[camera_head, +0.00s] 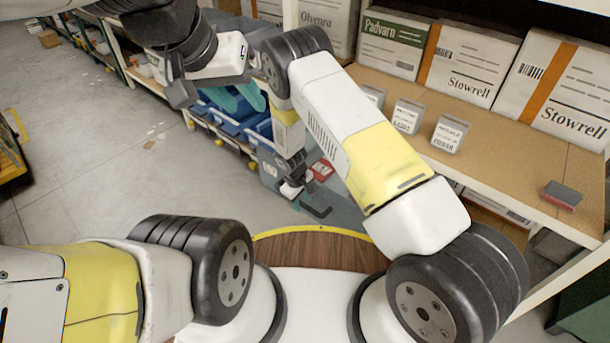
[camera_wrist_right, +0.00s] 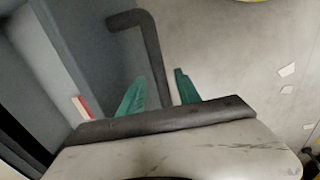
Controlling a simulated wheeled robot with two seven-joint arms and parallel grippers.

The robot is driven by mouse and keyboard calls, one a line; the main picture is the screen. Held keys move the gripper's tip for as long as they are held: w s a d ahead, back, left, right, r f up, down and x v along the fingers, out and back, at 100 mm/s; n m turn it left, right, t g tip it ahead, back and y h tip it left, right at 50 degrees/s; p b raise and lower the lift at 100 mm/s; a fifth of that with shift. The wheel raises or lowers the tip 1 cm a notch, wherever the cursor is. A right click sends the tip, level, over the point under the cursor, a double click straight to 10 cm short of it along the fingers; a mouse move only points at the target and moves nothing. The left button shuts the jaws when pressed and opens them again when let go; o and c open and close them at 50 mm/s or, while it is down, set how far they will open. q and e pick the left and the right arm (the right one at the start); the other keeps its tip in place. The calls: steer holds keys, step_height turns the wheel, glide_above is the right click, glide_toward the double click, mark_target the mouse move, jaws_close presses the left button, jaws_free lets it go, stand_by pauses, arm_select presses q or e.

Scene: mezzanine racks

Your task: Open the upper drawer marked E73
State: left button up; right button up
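A grey drawer unit (camera_head: 269,168) with a small white marking stands low beyond my right arm in the head view. I cannot read the marking. In the right wrist view a grey front (camera_wrist_right: 85,50) fills the left side, and a dark bent handle (camera_wrist_right: 148,45) stands out from it. My right gripper (camera_wrist_right: 162,90) has its teal fingers on either side of the handle, with a gap at the right finger. In the head view my right gripper (camera_head: 316,205) is low and its fingers are hidden. My left gripper (camera_head: 238,98) is raised, its teal fingers apart and empty.
Blue bins (camera_head: 222,118) fill a low rack behind my left gripper. A shelf (camera_head: 490,150) on the right bears cartons (camera_head: 470,65), small boxes (camera_head: 450,134) and a dark red-edged block (camera_head: 562,195). Open grey floor (camera_head: 90,130) lies to the left.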

step_height(320, 180, up, 8)
steer(key=s, duration=0.1)
steer(key=shift+a+f, duration=0.15)
steer(key=shift+a, duration=0.3)
steer(key=s+d+r+m+t+y, duration=0.1)
steer(key=d+r+m, duration=0.35)
steer(key=r, duration=1.05)
steer(key=s+d+r+m+y, duration=0.1)
steer(key=d+r, duration=0.6)
steer(key=r, duration=0.8)
steer(key=s+d+r+m+t, duration=0.1)
steer(key=s+d+r, duration=0.2)
steer(key=s+r, duration=0.2)
steer(key=s+d+r+m+t+y, duration=0.1)
steer(key=s+d+r, duration=0.3)
steer(key=s, duration=0.4)
steer(key=s+d+r+m+t, duration=0.1)
steer(key=s+d+r+m, duration=0.1)
steer(key=s+r, duration=0.4)
steer(key=shift+s+d+m, duration=0.35)
steer(key=shift+s+d, duration=0.05)
steer(key=shift+d, duration=0.35)
